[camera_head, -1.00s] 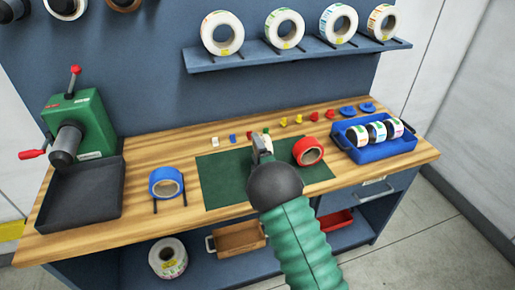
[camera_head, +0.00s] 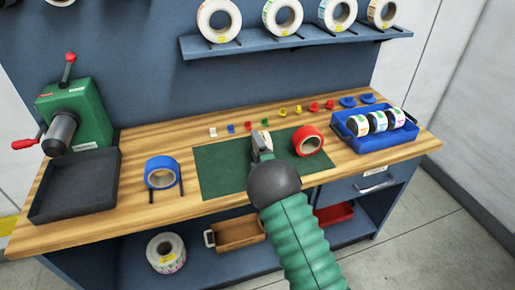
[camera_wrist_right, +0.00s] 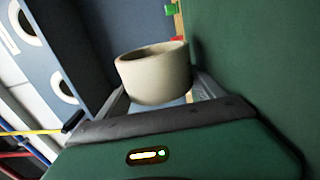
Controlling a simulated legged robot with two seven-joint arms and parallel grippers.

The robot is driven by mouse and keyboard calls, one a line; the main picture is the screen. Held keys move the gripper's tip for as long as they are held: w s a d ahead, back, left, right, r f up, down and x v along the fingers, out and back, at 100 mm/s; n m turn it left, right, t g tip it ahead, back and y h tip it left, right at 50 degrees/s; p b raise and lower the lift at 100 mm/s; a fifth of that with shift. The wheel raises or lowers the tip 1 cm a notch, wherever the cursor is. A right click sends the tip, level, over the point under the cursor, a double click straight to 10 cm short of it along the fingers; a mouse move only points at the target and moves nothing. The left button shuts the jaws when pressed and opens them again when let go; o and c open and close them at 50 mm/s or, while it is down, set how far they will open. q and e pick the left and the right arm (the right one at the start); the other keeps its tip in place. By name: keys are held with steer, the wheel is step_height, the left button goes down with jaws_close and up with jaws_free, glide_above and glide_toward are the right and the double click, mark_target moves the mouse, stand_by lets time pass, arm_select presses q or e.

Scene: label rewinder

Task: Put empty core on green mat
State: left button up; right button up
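The empty core (camera_wrist_right: 155,75), a plain beige ring, sits between the two fingers of my right gripper (camera_wrist_right: 160,95) in the right wrist view. In the head view my right gripper (camera_head: 261,145) is over the back middle of the green mat (camera_head: 222,174), with a pale bit of the core (camera_head: 267,137) showing beside its fingers. The fingers look closed on the core. The mat lies flat on the wooden bench and fills the right side of the wrist view (camera_wrist_right: 255,65). Whether the core touches the mat cannot be told. My left gripper is not in view.
A red tape roll (camera_head: 307,141) rests at the mat's right end. A blue roll (camera_head: 161,172) stands left of the mat. A blue tray (camera_head: 390,142) with label rolls is at right, a green rewinder (camera_head: 80,112) at left. Small colored pieces line the back.

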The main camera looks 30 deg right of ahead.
steer(key=v, duration=1.7)
steer(key=shift+f, duration=0.35)
steer(key=shift+a+r, duration=0.1)
